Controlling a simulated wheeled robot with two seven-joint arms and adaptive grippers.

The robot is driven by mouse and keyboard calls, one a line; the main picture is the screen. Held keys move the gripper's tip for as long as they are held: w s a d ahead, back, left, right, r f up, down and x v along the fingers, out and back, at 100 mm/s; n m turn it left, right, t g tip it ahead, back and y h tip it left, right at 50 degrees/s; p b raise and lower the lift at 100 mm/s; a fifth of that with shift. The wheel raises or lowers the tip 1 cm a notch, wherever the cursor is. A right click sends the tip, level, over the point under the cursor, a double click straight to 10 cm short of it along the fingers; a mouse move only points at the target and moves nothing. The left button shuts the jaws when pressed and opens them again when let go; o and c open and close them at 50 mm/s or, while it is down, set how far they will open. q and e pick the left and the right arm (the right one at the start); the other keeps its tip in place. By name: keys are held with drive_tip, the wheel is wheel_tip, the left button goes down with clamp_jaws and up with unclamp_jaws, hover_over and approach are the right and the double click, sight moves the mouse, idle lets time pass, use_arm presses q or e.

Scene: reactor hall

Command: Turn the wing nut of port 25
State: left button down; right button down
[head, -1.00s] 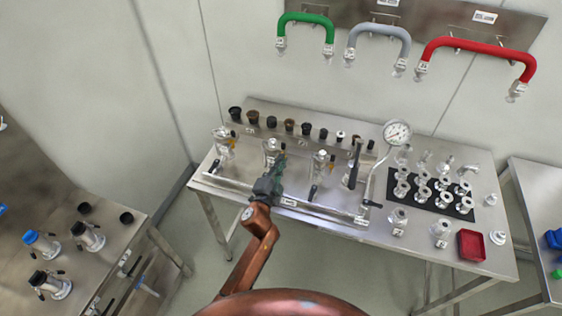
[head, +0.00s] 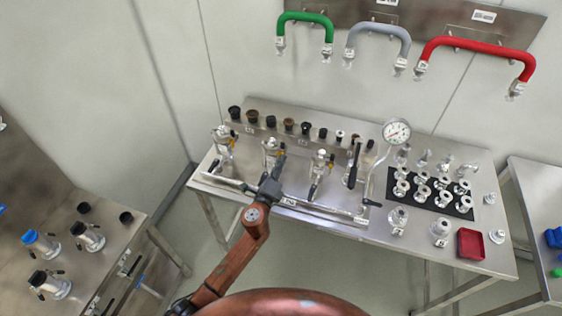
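Three metal ports with clamps stand in a row on the steel bench: a left one (head: 222,142), a middle one (head: 270,150) and a right one (head: 318,170). Their labels are too small to read, so I cannot tell which is port 25. The wing nuts are too small to make out clearly. My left gripper (head: 278,166) is just in front of the middle port and overlaps its lower part. I cannot tell whether it touches the port or whether its fingers are open. My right gripper is not in view.
A long metal pipe (head: 325,212) runs along the bench front. A pressure gauge (head: 396,132) stands right of the ports. Dark caps (head: 288,125) line the back. A black mat (head: 428,205) with fittings and a red tray (head: 472,245) are at the right.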

use_arm(q)
drive_tip(key=m, duration=0.3)
drive_tip(key=m+p, duration=0.1)
drive_tip(key=m, duration=0.2)
drive_tip(key=m+p, duration=0.1)
drive_tip(key=m, duration=0.1)
drive_tip(key=shift+a+f+m, duration=0.25)
drive_tip(key=shift+m, duration=0.15)
idle(0.4)
drive_tip(key=c, duration=2)
unclamp_jaws()
drive_tip(key=shift+c, duration=0.2)
drive_tip(key=shift+s, duration=0.1)
drive_tip(key=v, duration=1.1)
drive_tip(key=shift+s, duration=0.3)
drive_tip(key=shift+a, duration=0.15)
